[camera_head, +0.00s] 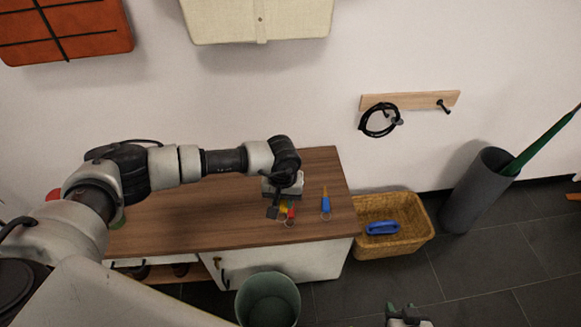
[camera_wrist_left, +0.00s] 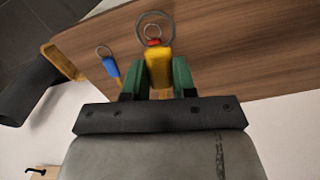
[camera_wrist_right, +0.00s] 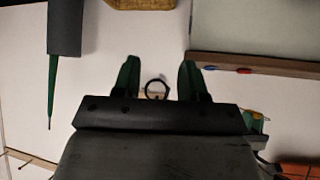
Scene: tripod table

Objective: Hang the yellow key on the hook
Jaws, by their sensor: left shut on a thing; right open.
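The yellow key (camera_wrist_left: 158,66) is between the green fingers of my left gripper (camera_wrist_left: 157,80), which is shut on it over the tabletop. In the head view the yellow key (camera_head: 283,206) is partly hidden by my left gripper (camera_head: 279,203). A red key (camera_head: 291,211) is close beside it; in the left wrist view it is mostly hidden behind the yellow key. The wooden hook rack (camera_head: 415,100) is on the wall. Its right hook (camera_head: 444,106) is bare; the left one carries a black cable loop (camera_head: 378,120). My right gripper (camera_wrist_right: 158,78) is open and empty.
A blue key (camera_head: 325,202) lies on the wooden cabinet top (camera_head: 180,210), right of my left gripper. A wicker basket (camera_head: 415,240) with a blue object and a grey umbrella stand (camera_head: 475,190) are on the floor at right. A green bin (camera_head: 268,300) is in front.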

